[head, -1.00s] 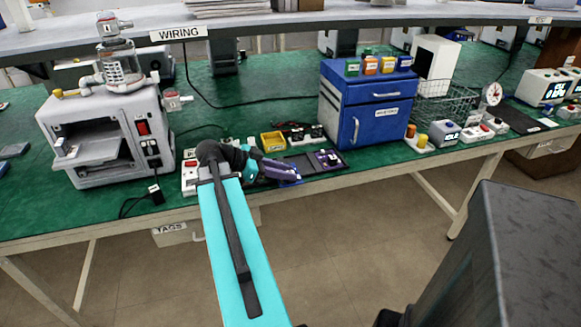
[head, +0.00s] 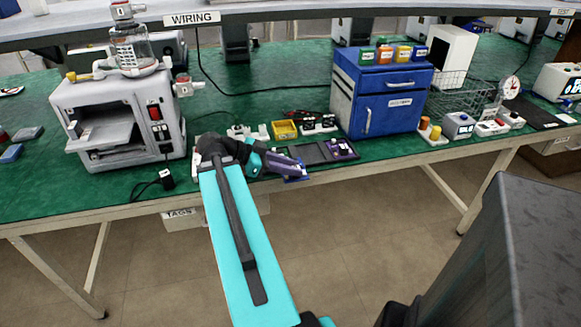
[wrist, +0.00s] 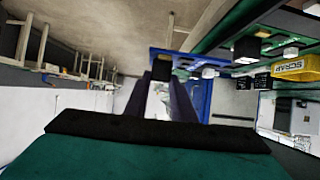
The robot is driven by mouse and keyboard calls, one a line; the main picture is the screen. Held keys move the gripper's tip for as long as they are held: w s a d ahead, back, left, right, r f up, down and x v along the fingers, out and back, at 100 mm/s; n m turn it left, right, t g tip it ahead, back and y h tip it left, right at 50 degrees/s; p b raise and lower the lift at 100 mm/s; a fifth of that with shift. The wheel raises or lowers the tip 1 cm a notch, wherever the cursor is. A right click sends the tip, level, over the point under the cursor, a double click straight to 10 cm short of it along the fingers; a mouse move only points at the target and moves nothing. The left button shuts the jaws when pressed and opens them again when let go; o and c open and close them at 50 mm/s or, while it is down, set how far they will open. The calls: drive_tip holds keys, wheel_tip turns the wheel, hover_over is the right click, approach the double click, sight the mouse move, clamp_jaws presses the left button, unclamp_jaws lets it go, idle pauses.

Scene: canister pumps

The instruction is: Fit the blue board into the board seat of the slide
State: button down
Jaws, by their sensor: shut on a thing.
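My gripper (head: 292,168) is just in front of the green bench's front edge in the head view. It is shut on the blue board (head: 297,179), of which only a small part shows there. In the wrist view the board (wrist: 206,98) stands beyond the dark fingers (wrist: 162,98), with dark and white parts on its face. A grey machine (head: 118,100) stands at the left of the bench. A pale slide-like tray (head: 108,130) sticks out of its front opening. I cannot make out a board seat on it.
A dark tray (head: 312,153) with a purple part (head: 341,148) lies right of my gripper. A yellow scrap bin (head: 284,130) and a blue cabinet (head: 385,95) stand behind. Small blue (head: 11,153) and grey (head: 27,133) pieces lie far left. Bench surface left of the machine is mostly clear.

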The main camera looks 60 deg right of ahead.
drive_tip(key=w+a+r+n+t+h, duration=0.1)
drive_tip(key=w+a+n+t, duration=0.3)
drive_tip(key=w+a, duration=0.6)
drive_tip(key=w+a+r+n+t+h, duration=0.15)
drive_tip(key=w+a+n+t, duration=0.45)
drive_tip(key=w, duration=0.9)
drive_tip(key=w+a+n+t+h, duration=0.2)
drive_tip(key=w+a+n+t, duration=0.1)
drive_tip(key=w+a, duration=0.75)
drive_tip(key=w+a+r+n+t+y, duration=0.4)
drive_tip(key=w+a+r+n+y, duration=0.1)
drive_tip(key=w+a, duration=0.4)
drive_tip(key=w+a+r+n+t+y, duration=0.4)
drive_tip(key=w+a+n+y, duration=0.3)
drive_tip(key=a, duration=0.7)
drive_tip(key=shift+w+a+r+n+t, duration=0.3)
drive_tip(key=shift+w+r+n, duration=0.5)
drive_tip(key=shift+w+n, duration=0.7)
drive_tip(key=shift+s+a, duration=0.1)
drive_tip(key=shift+a, duration=0.05)
